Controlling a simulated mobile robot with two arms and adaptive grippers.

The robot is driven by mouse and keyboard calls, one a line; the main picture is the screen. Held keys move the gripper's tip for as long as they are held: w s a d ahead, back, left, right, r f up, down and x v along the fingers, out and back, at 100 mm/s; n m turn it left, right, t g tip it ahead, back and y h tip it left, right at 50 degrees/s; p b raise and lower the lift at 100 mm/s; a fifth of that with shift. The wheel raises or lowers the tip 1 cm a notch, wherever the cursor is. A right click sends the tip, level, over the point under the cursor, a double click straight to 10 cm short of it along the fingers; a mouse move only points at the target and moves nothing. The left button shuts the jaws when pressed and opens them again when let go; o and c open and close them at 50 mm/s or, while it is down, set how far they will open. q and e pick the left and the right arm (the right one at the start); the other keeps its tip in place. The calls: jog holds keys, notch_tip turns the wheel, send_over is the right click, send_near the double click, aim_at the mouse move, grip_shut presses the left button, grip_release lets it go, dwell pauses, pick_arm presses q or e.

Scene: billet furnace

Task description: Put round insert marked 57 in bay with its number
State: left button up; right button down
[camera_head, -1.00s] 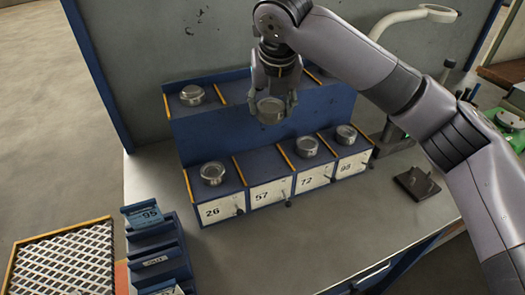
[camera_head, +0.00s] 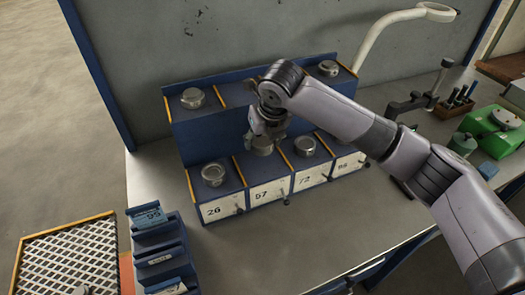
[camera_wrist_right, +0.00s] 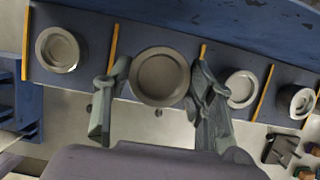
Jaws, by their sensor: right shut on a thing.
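My right gripper (camera_head: 264,142) is shut on a round metal insert (camera_wrist_right: 161,78), which shows between its two fingers in the wrist view. The gripper is at the bay labelled 57 (camera_head: 270,192) in the lower row of the blue rack (camera_head: 178,140). The insert is low over or on that bay's floor; I cannot tell whether it touches. No number on the insert is readable. Bay 26 (camera_head: 222,210) and bay 72 (camera_head: 311,178) on either side each hold a round insert (camera_head: 213,174), (camera_head: 305,146). My left gripper is not in view.
The upper row holds one insert (camera_head: 192,98) at left and one (camera_head: 328,68) at right. A tray with a white lattice (camera_head: 68,262) and a blue card holder (camera_head: 160,254) stand at front left. A lamp (camera_head: 388,22) and a green device (camera_head: 495,135) are at right.

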jog(key=p, duration=0.1)
send_over(262, 165)
notch_tip(262, 165, down, 5)
jog(key=shift+w+f, duration=0.1)
jog(key=shift+f, duration=0.35)
jog(key=c, duration=0.7)
grip_release()
jog(key=shift+f, duration=0.15)
jog(key=b+v, duration=0.2)
jog(key=v, duration=1)
jog(key=shift+s, duration=0.2)
